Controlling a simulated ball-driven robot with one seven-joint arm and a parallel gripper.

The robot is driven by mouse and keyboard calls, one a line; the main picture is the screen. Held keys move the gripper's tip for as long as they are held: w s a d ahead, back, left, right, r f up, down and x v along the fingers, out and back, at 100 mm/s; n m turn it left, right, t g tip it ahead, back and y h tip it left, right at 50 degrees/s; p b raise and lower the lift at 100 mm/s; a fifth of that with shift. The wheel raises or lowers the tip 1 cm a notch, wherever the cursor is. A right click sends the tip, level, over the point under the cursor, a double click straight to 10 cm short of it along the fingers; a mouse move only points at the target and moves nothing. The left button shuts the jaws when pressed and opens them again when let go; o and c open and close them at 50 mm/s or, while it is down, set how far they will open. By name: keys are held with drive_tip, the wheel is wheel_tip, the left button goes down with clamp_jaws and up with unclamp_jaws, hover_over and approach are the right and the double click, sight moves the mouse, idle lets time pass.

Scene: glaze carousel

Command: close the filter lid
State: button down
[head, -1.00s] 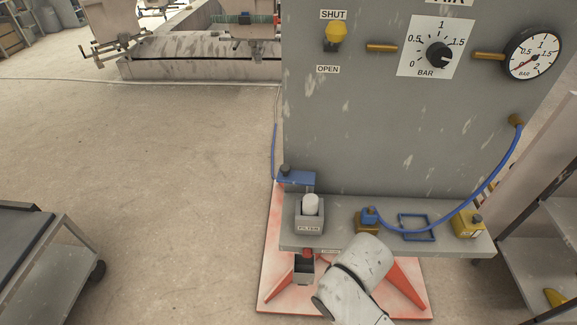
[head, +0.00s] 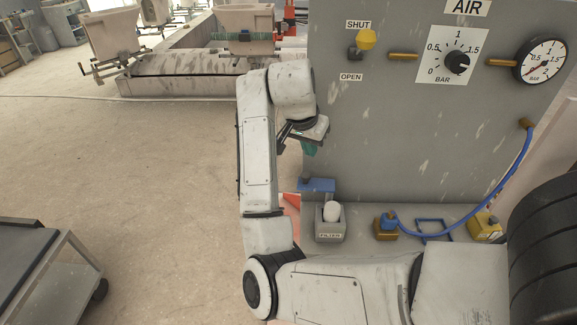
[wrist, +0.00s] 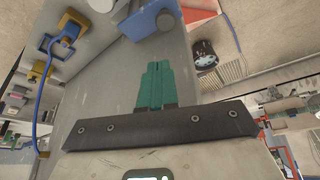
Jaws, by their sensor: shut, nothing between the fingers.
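The filter (head: 330,230) is a grey box with a white cartridge (head: 331,210) standing in its open top. Its blue lid (head: 317,185) stands open behind the box. My gripper (head: 311,148) is shut and empty, in front of the panel, above the lid and clear of it. In the wrist view, my green fingers (wrist: 156,86) are together with nothing between them. The blue lid (wrist: 140,18) shows at the top of that view, beyond the fingertips.
A brass block with a blue fitting (head: 386,225), a blue frame (head: 432,230) and a yellow block (head: 485,225) share the shelf. A blue hose (head: 500,185) arcs over it. The grey panel (head: 400,130) stands close behind; a dark-topped cart (head: 25,255) is at left.

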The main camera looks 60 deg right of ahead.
sight(310, 163)
drive_tip(key=shift+m+y, duration=0.3)
drive_tip(key=shift+m, duration=0.2)
drive_tip(key=x, duration=0.5)
drive_tip(key=w+x, duration=0.1)
drive_tip(key=x, duration=0.2)
drive_tip(key=shift+w+d+f, duration=0.1)
drive_tip(key=shift+d+f, duration=0.05)
drive_tip(key=shift+f, duration=0.1)
drive_tip(key=shift+p, duration=0.3)
